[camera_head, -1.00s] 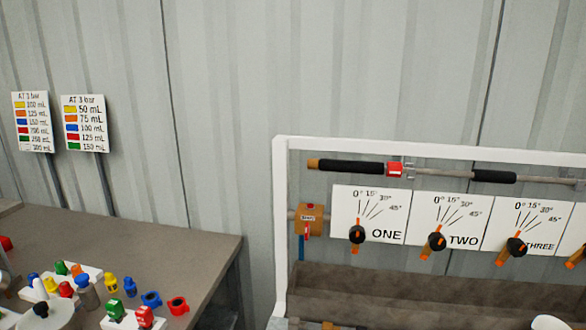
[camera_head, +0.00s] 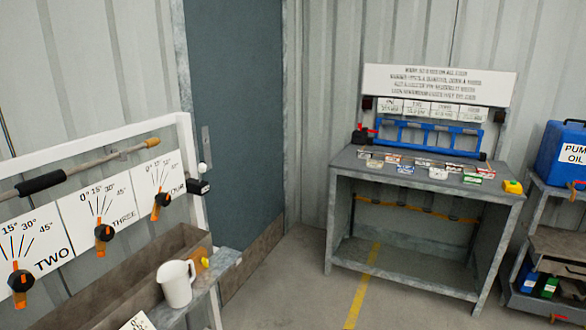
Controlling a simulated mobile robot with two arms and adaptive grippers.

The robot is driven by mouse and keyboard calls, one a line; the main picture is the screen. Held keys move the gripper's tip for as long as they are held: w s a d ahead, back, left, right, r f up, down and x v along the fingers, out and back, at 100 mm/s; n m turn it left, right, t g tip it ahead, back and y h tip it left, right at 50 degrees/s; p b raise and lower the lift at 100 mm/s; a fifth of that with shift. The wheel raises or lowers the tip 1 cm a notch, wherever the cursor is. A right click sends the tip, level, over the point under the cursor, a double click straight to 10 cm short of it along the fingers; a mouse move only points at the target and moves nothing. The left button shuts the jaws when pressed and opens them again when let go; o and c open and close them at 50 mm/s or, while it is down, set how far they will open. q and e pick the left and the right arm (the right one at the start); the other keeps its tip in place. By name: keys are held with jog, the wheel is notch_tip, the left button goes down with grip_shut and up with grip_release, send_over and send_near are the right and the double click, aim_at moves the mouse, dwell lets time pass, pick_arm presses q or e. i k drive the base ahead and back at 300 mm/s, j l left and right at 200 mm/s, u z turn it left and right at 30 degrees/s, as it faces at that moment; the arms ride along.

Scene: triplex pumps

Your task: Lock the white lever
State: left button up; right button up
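No lever that I can clearly make out as the white lever is in view. A small white round knob (camera_head: 203,168) shows above a black box (camera_head: 198,187) at the right post of the white frame; I cannot tell if it belongs to a lever. A blue rack (camera_head: 430,136) stands at the back of a grey workbench (camera_head: 345,162), with a red and black item (camera_head: 364,135) at its left end. Several small labelled items (camera_head: 437,173) lie on the bench top; what they are is too small to tell. Neither of my grippers is in view.
The white-framed panel (camera_head: 120,196) with orange-handled dials and a brown trough (camera_head: 140,270) fill the left. A white jug (camera_head: 176,285) stands at the trough's end. A blue-grey door (camera_head: 240,110) is behind. A shelf with a blue container (camera_head: 562,160) stands right. Floor between is open.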

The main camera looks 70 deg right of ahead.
aim_at(201, 168)
jog(key=z, duration=1.55)
